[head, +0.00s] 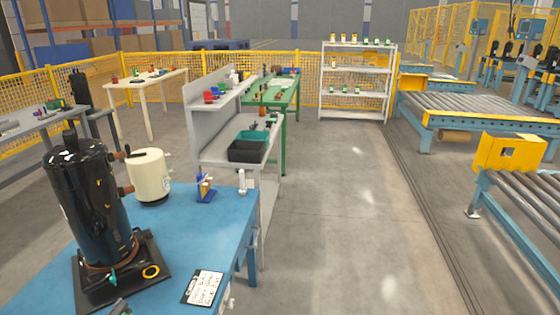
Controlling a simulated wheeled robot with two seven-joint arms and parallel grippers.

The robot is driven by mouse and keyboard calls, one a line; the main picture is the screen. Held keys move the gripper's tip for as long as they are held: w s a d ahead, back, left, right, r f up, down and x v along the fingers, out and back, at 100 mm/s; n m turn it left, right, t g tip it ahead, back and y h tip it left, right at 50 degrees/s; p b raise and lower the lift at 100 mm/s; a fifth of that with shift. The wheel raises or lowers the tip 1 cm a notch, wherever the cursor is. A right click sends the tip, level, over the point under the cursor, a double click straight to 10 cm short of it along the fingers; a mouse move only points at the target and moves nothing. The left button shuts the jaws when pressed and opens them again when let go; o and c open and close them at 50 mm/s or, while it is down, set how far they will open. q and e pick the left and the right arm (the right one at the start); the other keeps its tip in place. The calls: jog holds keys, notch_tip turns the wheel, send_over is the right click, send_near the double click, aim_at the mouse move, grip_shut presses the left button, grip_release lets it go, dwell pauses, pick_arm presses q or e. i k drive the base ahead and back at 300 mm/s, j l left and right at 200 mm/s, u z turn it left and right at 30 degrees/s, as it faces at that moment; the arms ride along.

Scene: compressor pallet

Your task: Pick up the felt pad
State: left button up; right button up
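I cannot make out a felt pad for certain in the head view. A black compressor (88,205) stands upright on a dark square base (150,255) at the left of the blue table (200,232). A yellow ring (151,271) lies on the right corner of that base, and a small teal part (113,278) is at its front. Neither of my grippers can be recognised in the picture. A small grey object (120,307) is cut off at the bottom edge, and I cannot tell what it is.
On the blue table are a cream canister (149,177), a clipboard (203,288), a blue and yellow item (205,188) and a white bottle (242,182). A grey bench (215,150) with a black bin (247,151) stands behind. The floor (335,215) to the right is clear up to the roller conveyors (485,103).

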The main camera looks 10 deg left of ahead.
aim_at(243, 191)
jog(key=i+l+u, duration=0.2)
jog(key=i, duration=0.4)
jog(key=i+u, duration=0.25)
jog(key=i, duration=0.35)
jog(key=i+l+u, duration=0.15)
jog(key=u, duration=0.3)
jog(key=i+l+u, duration=0.25)
jog(key=u, duration=0.15)
jog(key=i+l+u, duration=0.3)
jog(key=u, duration=0.15)
jog(key=i+l+u, duration=0.15)
jog(key=l+u, duration=0.25)
jog(key=i+l+u, duration=0.1)
jog(key=l+u, duration=0.65)
jog(key=l, duration=0.25)
